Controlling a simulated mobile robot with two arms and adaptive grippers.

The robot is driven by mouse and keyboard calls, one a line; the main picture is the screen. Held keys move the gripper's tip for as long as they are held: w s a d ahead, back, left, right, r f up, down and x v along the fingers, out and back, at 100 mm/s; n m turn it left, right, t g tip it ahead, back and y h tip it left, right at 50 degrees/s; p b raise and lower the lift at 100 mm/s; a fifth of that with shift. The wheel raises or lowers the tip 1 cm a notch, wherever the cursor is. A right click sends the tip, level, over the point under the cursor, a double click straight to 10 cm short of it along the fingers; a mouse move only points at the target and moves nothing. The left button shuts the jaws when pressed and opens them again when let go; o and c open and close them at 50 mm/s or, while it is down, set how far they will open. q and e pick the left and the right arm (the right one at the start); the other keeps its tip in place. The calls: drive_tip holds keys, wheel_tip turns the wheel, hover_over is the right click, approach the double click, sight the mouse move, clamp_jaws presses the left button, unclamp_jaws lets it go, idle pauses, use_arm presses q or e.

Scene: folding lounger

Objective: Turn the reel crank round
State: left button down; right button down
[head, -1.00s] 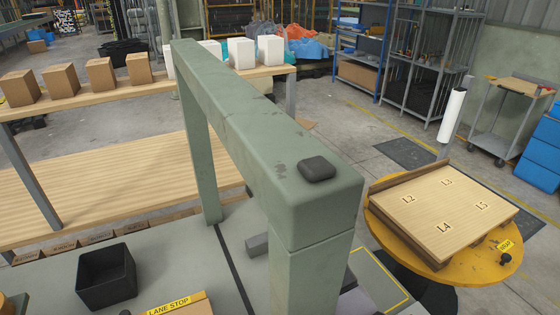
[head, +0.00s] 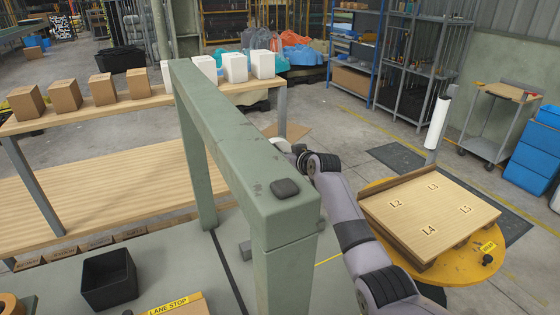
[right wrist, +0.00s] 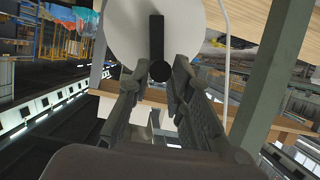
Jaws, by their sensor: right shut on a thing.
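In the right wrist view a pale reel disc (right wrist: 192,30) fills the top middle. A black crank arm (right wrist: 156,32) lies across its face and ends in a round dark knob (right wrist: 158,71). The two dark fingers of my right gripper (right wrist: 160,76) stand on either side of the knob and are shut on it. In the head view my right arm reaches up past the green frame. The gripper there is mostly hidden, and I cannot make out the crank. My left gripper is in neither view.
The green frame (head: 230,130) stands close on the left of my right arm, with a dark block (head: 286,188) on top. A yellow round table (head: 470,262) bearing a wooden board (head: 430,213) is on the right. A bench with boxes (head: 60,97) is on the left.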

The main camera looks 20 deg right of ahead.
drive_tip(key=d+m+y+b, duration=0.1)
drive_tip(key=m+b, duration=0.1)
drive_tip(key=b, duration=0.1)
drive_tip(key=d+m+y+b, duration=0.1)
drive_tip(key=d+m+b, duration=0.1)
drive_tip(key=b, duration=0.1)
drive_tip(key=w+d+f+m+y+b, duration=0.1)
drive_tip(key=d+m+b, duration=0.1)
drive_tip(key=shift+d+y+b, duration=0.1)
drive_tip(key=shift+y+b, duration=0.3)
idle(0.4)
drive_tip(key=c, duration=1.4)
unclamp_jaws()
drive_tip(key=shift+c, duration=0.2)
drive_tip(key=shift+s, duration=0.1)
drive_tip(key=v, duration=1.2)
